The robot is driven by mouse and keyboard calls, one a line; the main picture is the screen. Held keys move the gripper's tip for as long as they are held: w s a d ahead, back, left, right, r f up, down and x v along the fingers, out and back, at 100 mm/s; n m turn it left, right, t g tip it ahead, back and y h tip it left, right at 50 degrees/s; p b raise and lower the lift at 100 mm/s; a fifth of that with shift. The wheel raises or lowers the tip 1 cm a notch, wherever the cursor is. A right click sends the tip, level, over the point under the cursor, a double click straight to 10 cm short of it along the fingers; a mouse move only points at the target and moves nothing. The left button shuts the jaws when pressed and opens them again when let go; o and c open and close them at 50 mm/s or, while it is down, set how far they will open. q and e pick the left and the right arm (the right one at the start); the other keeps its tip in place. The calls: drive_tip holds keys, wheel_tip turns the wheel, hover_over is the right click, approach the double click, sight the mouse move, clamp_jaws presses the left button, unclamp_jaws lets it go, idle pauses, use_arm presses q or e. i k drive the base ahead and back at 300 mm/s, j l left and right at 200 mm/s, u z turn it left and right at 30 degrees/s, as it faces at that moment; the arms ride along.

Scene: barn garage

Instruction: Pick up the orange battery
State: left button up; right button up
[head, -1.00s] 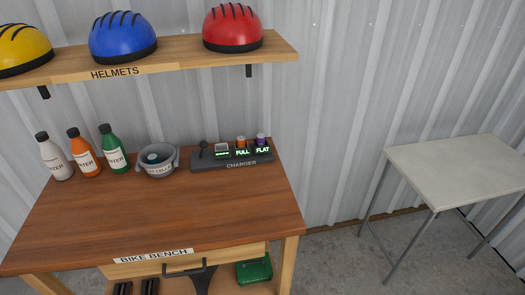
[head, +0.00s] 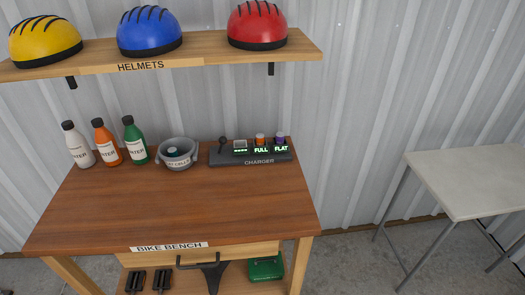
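The orange battery (head: 260,137) stands upright in the charger (head: 225,157) at the back right of the bike bench, above a lit display reading FULL. Neither of my grippers is in the head view.
On the bench (head: 180,213), a grey bowl (head: 178,157) and white, orange and green bottles (head: 135,143) stand left of the charger. Helmets sit on a shelf (head: 215,55) above. A pale table (head: 470,180) stands at right. The bench's front is clear.

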sight(260, 138)
drive_tip(key=i+l+u, duration=0.15)
drive_tip(key=u, duration=0.15)
drive_tip(key=i+l+u, duration=0.15)
drive_tip(key=l+u, duration=0.2)
drive_tip(key=i+l+u, duration=0.1)
drive_tip(key=l+u, duration=0.2)
drive_tip(key=l, duration=0.1)
